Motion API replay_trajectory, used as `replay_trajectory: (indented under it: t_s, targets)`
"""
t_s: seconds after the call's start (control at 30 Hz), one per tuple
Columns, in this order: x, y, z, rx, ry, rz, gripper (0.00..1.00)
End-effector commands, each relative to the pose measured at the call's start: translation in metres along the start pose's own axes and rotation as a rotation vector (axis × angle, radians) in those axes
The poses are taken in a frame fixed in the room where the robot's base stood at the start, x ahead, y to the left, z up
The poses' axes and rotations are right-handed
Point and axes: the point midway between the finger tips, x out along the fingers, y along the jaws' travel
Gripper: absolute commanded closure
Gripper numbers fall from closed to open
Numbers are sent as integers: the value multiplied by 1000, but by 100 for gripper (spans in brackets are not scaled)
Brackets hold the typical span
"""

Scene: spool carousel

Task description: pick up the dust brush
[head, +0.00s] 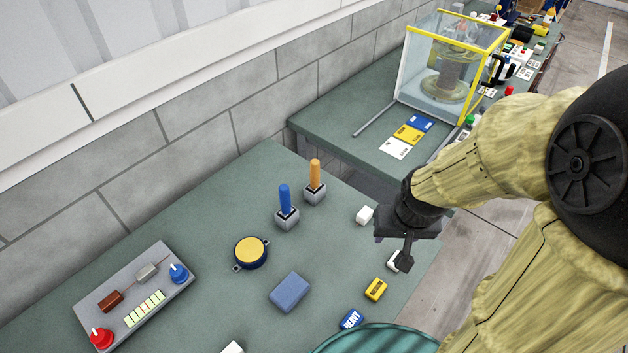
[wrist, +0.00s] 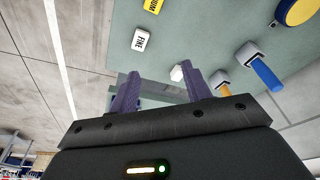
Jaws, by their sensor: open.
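No object is plainly labelled a dust brush. Two upright handles stand in grey blocks on the near green table: a blue handle (head: 285,199) and an orange handle (head: 315,174). Whether either belongs to a brush I cannot tell. In the wrist view the blue handle (wrist: 266,74) and orange handle (wrist: 224,88) lie to the right of my fingers. My gripper (head: 400,252) is over the table's right edge, right of both handles. In the wrist view my gripper (wrist: 160,86) is open, with nothing held between its fingers.
A white cube (head: 364,215) sits near my gripper. A white FINE block (wrist: 141,40), yellow block (head: 376,289) and blue HEAVY block (head: 351,319) lie nearby. A yellow-topped round tin (head: 251,252), blue block (head: 290,292) and control panel (head: 135,297) are leftward. A yellow-framed clear case (head: 420,80) stands behind.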

Motion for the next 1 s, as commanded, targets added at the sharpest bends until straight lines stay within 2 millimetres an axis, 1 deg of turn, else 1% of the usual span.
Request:
replay_trajectory:
  t_s: [0.17,0.3,0.4,0.6,0.7,0.8,0.9,1.0]
  targets:
    - [30,-21,-19,85,50,-19,52]
    - [63,-43,-35,177,124,-14,52]
    - [85,-54,-44,235,191,6,52]
    - [120,-67,-56,312,365,66,52]
    - [130,-70,-61,323,475,95,52]
    - [136,-74,-66,311,599,116,52]
    - [135,-79,-71,275,736,121,52]
    - [129,-89,-75,214,881,104,52]
